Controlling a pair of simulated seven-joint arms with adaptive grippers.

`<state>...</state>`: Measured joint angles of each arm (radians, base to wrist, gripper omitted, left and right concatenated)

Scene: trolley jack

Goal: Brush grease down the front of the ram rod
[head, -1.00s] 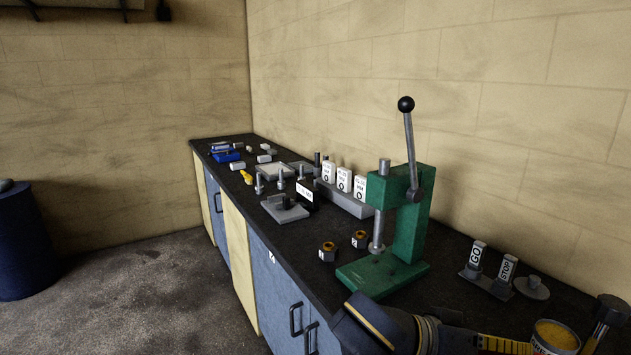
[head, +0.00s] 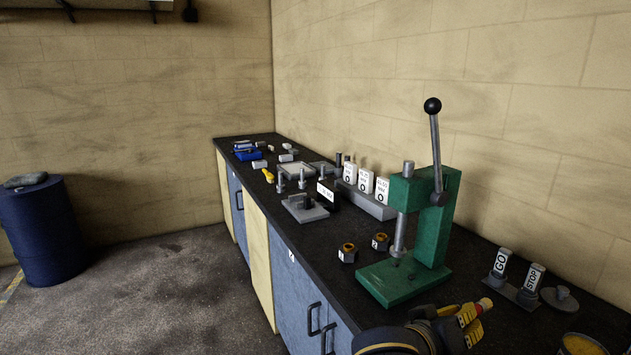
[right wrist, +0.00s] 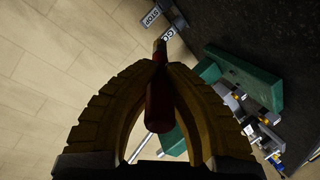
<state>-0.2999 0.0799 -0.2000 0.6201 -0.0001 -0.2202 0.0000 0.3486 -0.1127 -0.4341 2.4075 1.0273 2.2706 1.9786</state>
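The ram rod (head: 400,235) is the upright steel rod at the front of the green press (head: 432,225), standing above the press base. My right gripper (head: 472,316) is low in front of the press, fingers pointing right. Its yellow fingers are closed around a red handle (head: 486,303), apparently the brush's; the handle also shows between the fingertips in the right wrist view (right wrist: 159,105). I cannot make out bristles. The gripper is apart from the rod. A tin with yellow grease (head: 582,346) is cut off at the lower right. My left gripper is out of view.
GO and STOP gauges (head: 518,280) stand right of the press. White-labelled blocks (head: 365,185) and small parts stand farther back. The wall borders the bench (head: 320,262).

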